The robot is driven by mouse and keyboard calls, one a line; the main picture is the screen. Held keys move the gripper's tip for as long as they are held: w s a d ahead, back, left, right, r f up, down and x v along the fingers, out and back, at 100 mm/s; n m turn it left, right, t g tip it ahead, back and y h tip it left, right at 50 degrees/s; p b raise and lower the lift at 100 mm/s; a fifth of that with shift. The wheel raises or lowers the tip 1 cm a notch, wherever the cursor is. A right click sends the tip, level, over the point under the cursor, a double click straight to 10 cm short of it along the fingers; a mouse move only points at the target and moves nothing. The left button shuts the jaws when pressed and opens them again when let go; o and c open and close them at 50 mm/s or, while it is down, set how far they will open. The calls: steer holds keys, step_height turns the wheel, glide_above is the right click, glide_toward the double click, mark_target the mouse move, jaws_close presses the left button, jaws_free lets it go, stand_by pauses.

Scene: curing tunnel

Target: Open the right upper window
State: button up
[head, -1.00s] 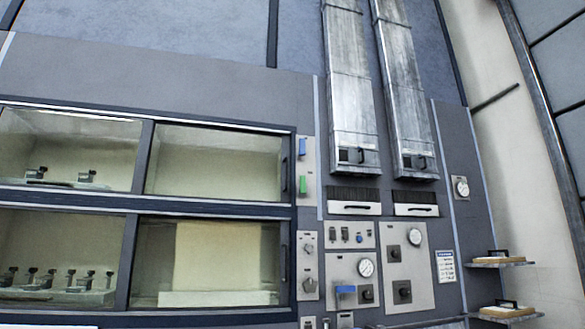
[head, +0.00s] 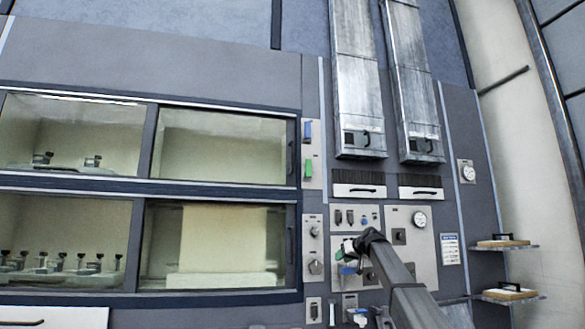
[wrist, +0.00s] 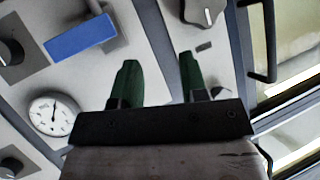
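The right upper window (head: 222,146) is a glass pane in a dark frame, in the upper row of the head view. It looks shut. Its dark vertical handle (head: 291,158) is at the pane's right edge. My gripper (head: 345,251) is in front of the control panel, below and right of that window and apart from it. In the wrist view my gripper (wrist: 158,70) shows two green fingers spread apart with nothing between them. A dark bar handle (wrist: 268,45) on a window frame shows at the right of the wrist view; I cannot tell which window it belongs to.
The right lower window (head: 212,246) is below. Blue and green switches (head: 308,170) sit just right of the upper handle. Knobs, a gauge (wrist: 52,115) and a blue lever (wrist: 80,38) stick out near my gripper. Small shelves (head: 505,245) project at the far right.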

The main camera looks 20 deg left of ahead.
steer(key=s+a+r+n+y, duration=0.15)
steer(key=a+r, duration=0.25)
steer(key=r, duration=0.9)
steer(key=a+r+n+y, duration=0.1)
steer(key=a+r+y, duration=0.15)
steer(key=r, duration=1.05)
steer(key=n+y, duration=0.2)
steer(key=n, duration=0.1)
glide_toward(292, 148)
steer(key=x, duration=1)
steer(key=shift+w, duration=0.4)
jaws_close()
